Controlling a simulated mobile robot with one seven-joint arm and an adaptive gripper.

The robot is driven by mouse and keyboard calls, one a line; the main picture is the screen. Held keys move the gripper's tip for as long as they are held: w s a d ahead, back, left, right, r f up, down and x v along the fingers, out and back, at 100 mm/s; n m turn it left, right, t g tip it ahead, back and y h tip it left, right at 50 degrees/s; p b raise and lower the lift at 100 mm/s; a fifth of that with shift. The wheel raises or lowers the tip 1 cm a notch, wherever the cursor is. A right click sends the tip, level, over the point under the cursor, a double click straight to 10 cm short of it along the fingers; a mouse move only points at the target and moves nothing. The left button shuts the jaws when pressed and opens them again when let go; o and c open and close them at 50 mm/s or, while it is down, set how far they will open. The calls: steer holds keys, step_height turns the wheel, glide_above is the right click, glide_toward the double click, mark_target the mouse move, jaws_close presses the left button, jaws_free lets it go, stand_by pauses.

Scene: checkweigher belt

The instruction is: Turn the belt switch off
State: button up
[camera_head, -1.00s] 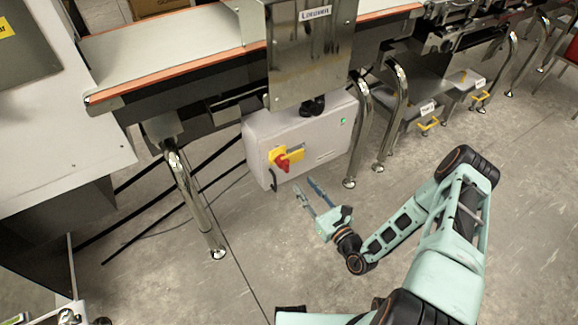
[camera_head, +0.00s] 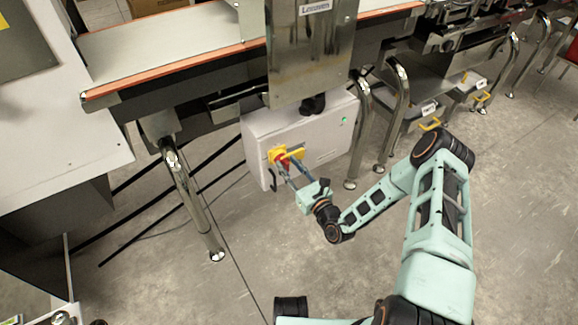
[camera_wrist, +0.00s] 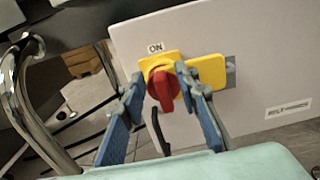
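The belt switch is a red rotary handle (camera_wrist: 162,92) on a yellow plate (camera_wrist: 211,70), with an "ON" label (camera_wrist: 156,47) above it in the wrist view. The handle points roughly downward there. It sits on the front of a light grey control box (camera_head: 325,137) under the belt. My gripper (camera_wrist: 160,85) is open, with one blue finger on each side of the red handle. I cannot tell whether either finger touches it. In the head view my gripper (camera_head: 287,165) reaches the switch from the lower right and partly covers it.
A green light (camera_head: 344,120) shows on the box. A steel leg (camera_head: 190,205) stands left of the box and other steel legs (camera_head: 396,110) stand to its right. The conveyor belt (camera_head: 160,55) runs above. The concrete floor (camera_head: 270,225) in front is mostly clear.

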jaws_close()
